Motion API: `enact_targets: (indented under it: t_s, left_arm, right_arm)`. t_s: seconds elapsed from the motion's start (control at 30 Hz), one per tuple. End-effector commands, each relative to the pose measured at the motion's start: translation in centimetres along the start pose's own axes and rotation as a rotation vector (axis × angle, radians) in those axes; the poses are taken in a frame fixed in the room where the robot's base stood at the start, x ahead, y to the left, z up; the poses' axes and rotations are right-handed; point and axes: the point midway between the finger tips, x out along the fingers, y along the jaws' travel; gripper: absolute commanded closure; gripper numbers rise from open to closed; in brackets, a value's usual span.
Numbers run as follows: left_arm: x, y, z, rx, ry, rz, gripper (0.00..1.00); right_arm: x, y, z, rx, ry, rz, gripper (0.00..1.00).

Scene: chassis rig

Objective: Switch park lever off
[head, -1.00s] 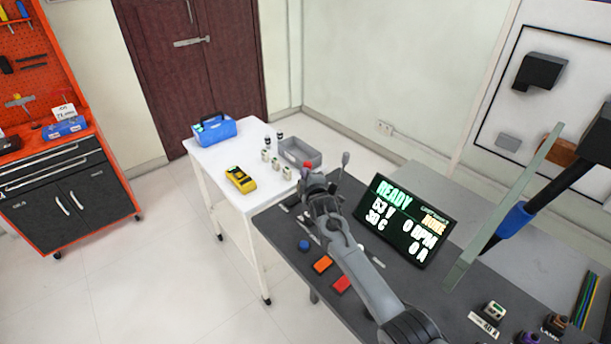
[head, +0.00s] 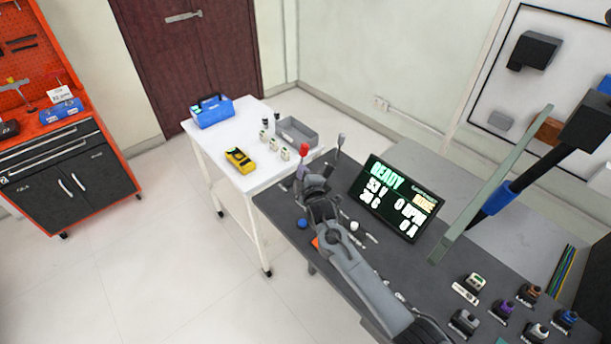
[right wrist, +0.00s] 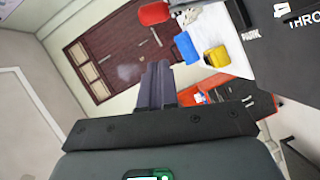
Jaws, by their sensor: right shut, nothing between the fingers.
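The lever with a red knob (head: 304,149) stands at the far left corner of the dark bench, its shaft tilted slightly. My left gripper is out of view.
A grey-knobbed lever (head: 341,139) stands right of the red one. A display (head: 397,198) reading READY stands behind my right arm. A blue button (head: 302,223) is left of the arm. A white table (head: 222,155) beyond holds a toolbox, meter and grey bin.

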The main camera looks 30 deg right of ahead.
Motion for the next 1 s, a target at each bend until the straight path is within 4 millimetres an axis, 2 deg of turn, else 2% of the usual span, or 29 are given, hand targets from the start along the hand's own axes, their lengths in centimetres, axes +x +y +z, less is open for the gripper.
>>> enact_targets:
  t_s: [0.1, 0.3, 0.87, 1.0]
  left_arm:
    - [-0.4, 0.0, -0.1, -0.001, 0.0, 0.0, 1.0]
    - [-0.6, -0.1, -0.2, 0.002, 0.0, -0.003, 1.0]
    - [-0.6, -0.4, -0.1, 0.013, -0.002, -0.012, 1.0]
    - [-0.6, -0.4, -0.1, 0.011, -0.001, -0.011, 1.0]
  right_arm:
    - [-1.6, 0.0, 0.0, -0.001, 0.0, -0.002, 1.0]
    - [-3.1, 0.0, 0.0, 0.0, 0.0, -0.001, 1.0]
    - [-3.4, -0.1, 0.0, 0.001, 0.0, -0.001, 1.0]
    - [-4.2, -1.1, 0.0, 0.029, 0.0, -0.031, 1.0]
